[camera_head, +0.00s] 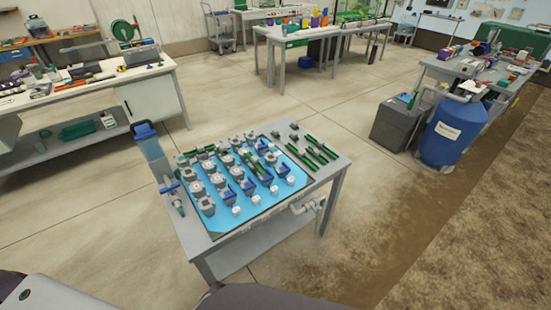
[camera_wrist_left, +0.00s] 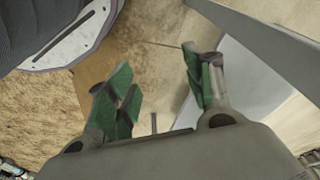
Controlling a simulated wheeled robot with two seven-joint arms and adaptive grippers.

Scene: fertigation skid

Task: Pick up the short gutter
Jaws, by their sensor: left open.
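Several narrow green gutter-like strips (camera_head: 315,153) lie side by side on the right part of the grey skid table (camera_head: 345,165) in the head view. More green pieces lie across the rows of grey and blue fittings (camera_head: 205,149). At this size I cannot tell which one is the short gutter. My left gripper (camera_wrist_left: 157,80) shows in the left wrist view with its green-padded fingers spread wide and nothing between them. It hangs over brown and pale floor, away from the gutters. My right gripper is not in either view.
A blue barrel (camera_head: 453,132) and grey box (camera_head: 397,123) stand further right. Open floor surrounds the table.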

